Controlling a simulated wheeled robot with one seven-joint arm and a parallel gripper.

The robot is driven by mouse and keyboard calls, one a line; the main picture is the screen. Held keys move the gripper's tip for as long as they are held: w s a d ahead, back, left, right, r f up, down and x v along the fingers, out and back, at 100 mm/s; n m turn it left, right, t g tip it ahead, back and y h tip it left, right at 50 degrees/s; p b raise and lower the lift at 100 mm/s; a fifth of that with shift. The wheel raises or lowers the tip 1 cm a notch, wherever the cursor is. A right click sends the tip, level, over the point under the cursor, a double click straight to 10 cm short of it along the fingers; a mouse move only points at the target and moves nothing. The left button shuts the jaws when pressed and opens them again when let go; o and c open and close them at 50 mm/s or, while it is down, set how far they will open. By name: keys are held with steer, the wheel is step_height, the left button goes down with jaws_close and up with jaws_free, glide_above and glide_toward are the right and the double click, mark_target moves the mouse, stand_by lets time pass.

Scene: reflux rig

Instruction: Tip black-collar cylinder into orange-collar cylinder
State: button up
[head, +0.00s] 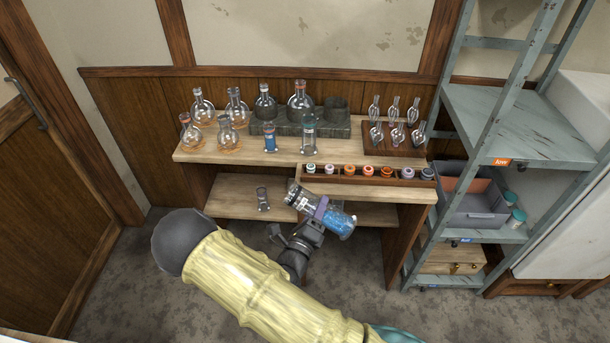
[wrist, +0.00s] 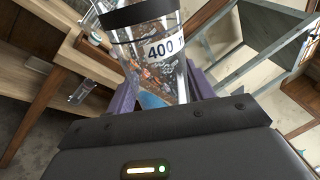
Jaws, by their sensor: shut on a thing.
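My gripper (head: 322,208) is shut on a clear cylinder (head: 338,221) and holds it in front of the bench, steeply tilted. Its dark-collared end is at the upper left and blue liquid lies at the lower right end. In the wrist view the held cylinder (wrist: 150,48) shows a black collar and a "400" label between the purple fingers. A small cylinder (head: 263,200) stands on the lower shelf. Two more stand on the bench top: one with blue liquid (head: 270,142) and a taller one (head: 308,138). I cannot make out an orange collar on any of these.
Round flasks (head: 227,136) stand at the bench's left and a dark block rack (head: 340,127) at its back. A wooden tray (head: 408,182) of coloured caps lies along the front edge. A grey-blue shelf unit (head: 497,125) stands at the right. The lower shelf (head: 228,205) is mostly bare.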

steer(key=w+d+f+n+t+y+b, duration=0.1)
steer(key=w+d+f+n+y+b, duration=0.1)
steer(key=d+f+n+y, duration=0.2)
steer(key=d+f+y, duration=0.3)
steer(key=d+f, duration=0.5)
steer(key=shift+n+t+y, duration=0.3)
